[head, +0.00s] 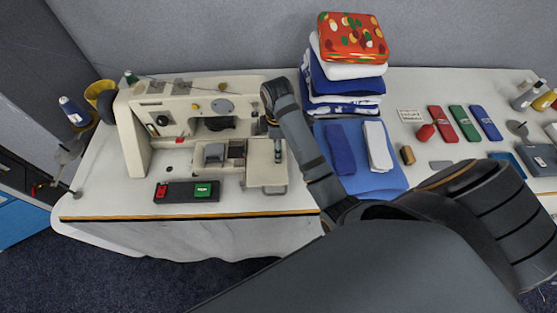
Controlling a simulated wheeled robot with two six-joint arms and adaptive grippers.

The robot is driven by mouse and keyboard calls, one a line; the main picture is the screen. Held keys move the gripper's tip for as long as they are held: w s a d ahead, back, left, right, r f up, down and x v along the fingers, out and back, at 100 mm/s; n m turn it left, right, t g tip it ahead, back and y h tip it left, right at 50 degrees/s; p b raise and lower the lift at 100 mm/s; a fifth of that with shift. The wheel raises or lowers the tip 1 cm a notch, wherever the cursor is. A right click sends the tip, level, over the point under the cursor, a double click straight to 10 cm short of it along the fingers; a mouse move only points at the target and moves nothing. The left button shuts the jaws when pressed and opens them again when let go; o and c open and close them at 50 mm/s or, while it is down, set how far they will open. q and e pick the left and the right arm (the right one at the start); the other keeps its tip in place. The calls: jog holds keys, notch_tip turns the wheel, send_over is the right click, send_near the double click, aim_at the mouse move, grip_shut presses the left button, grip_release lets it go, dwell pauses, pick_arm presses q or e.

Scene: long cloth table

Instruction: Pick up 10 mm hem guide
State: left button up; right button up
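I cannot pick out the 10 mm hem guide for certain, as no size marking is readable. Flat red (442,123), green (467,123) and blue (486,122) pieces lie side by side on the right of the table. A small grey plate (441,164) lies in front of them. One of my arms, which looks like the right, bends across the front and reaches to the sewing machine's right end. Its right gripper (275,132) seems to be the small dark part pointing down there; its fingers are not clear. My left gripper is not in view.
The cream sewing machine (185,112) stands on the left, with a red and green switch box (187,192) in front. Folded cloths (345,85) carry a patterned red tin (352,38). Several small items crowd the right end. My arm covers part of the table's front edge.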

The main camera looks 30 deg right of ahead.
notch_tip(320, 180, down, 4)
jog(key=shift+d+r+b, duration=0.1)
jog(key=shift+d+b, duration=0.05)
jog(key=shift+b, duration=0.95)
jog(key=shift+w+f, duration=0.1)
jog(key=shift+f, duration=0.15)
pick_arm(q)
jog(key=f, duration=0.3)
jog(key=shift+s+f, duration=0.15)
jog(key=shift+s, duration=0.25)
pick_arm(e)
jog(key=shift+r, duration=0.15)
jog(key=shift+c, duration=1.1)
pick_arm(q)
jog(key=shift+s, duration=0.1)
pick_arm(e)
grip_shut()
jog(key=shift+r, duration=0.1)
